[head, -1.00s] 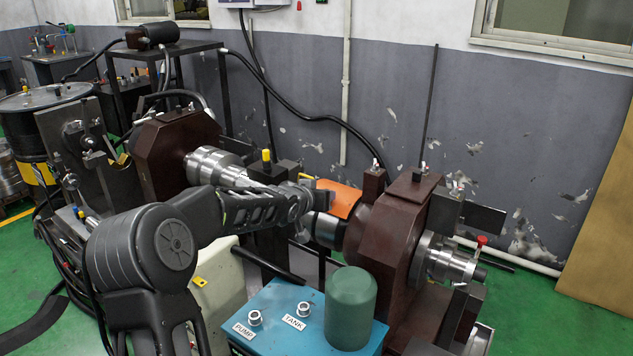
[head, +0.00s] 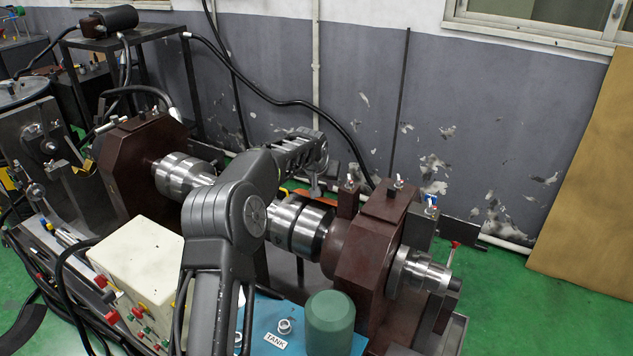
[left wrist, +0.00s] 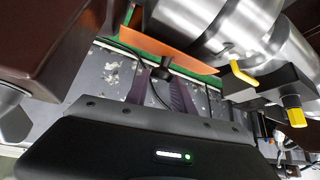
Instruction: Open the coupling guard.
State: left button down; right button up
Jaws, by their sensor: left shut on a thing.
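The coupling guard is an orange plate, seen nearly edge-on in the left wrist view (left wrist: 160,47); only a thin orange strip shows behind my arm in the head view (head: 284,191). It stands tilted back behind the bare metal coupling (head: 298,223). My left gripper (head: 317,187) is behind and above the coupling, shut on the guard's dark handle (left wrist: 160,72). My forearm and the gripper hide much of the guard. My right gripper is in neither view.
Brown housings stand left (head: 135,165) and right (head: 372,250) of the shaft. A blue tank unit with a green cylinder (head: 330,322) and a cream control box (head: 140,262) are in front. Black hoses run along the grey wall. Green floor is free at the right.

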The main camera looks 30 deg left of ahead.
pick_arm(q)
jog(key=shift+w+d+f+p, duration=0.1)
jog(key=shift+w+f+p, duration=0.15)
jog(key=shift+w, duration=0.7)
jog(key=shift+w+f+p, duration=0.15)
jog(key=shift+w+p, duration=0.1)
jog(key=shift+w, duration=0.65)
jog(key=shift+t, duration=0.3)
jog(key=c, duration=1.4)
grip_release()
jog(key=shift+w, duration=0.1)
jog(key=o, duration=0.3)
jog(key=shift+f, duration=0.2)
jog(key=shift+s, duration=0.2)
